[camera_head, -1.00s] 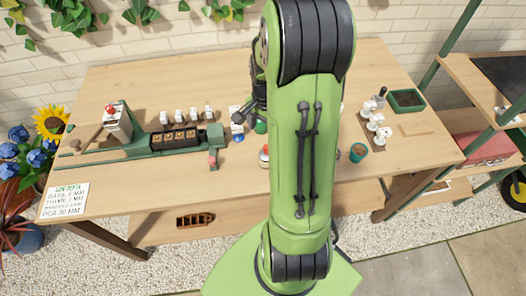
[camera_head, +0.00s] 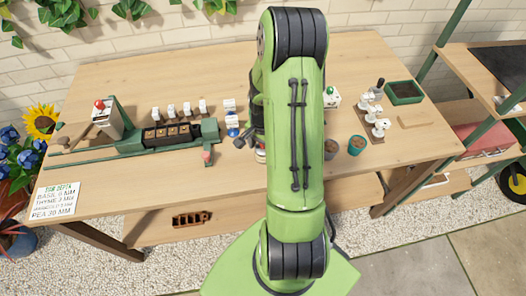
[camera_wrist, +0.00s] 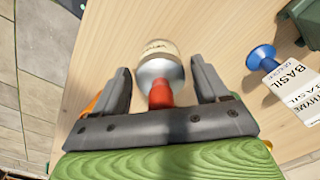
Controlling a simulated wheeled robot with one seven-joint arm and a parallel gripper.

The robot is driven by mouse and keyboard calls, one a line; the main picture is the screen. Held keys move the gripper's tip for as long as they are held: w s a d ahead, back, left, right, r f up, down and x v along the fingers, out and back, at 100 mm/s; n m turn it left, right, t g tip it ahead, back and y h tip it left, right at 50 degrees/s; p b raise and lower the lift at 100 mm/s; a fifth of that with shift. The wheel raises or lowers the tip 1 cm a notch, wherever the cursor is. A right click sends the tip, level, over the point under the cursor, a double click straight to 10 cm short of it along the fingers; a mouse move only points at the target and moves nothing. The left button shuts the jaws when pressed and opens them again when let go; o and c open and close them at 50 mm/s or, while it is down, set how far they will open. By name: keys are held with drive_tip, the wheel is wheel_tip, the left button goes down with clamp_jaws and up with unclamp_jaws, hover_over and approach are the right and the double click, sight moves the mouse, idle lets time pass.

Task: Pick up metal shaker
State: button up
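In the wrist view, a shaker (camera_wrist: 160,70) has a silver metal dome, a red tip and a pale labelled body. It lies between the fingers of my gripper (camera_wrist: 160,82), its red tip pointing toward the palm. The fingers are open, with a visible gap on each side of the shaker; contact is not seen. In the head view, a small piece of what looks like this shaker (camera_head: 260,154) shows at the left edge of my arm. My arm hides most of it and the gripper there.
A blue-topped item (camera_wrist: 262,57) and seed cards (camera_wrist: 295,88) lie to the right. On the table (camera_head: 130,190) stand a green seeding device (camera_head: 130,148) at left, pots (camera_head: 356,145), white items (camera_head: 376,115) and a green tray (camera_head: 404,93) at right. Bare wood lies along the front.

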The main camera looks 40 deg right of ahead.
drive_tip(key=c, duration=0.9)
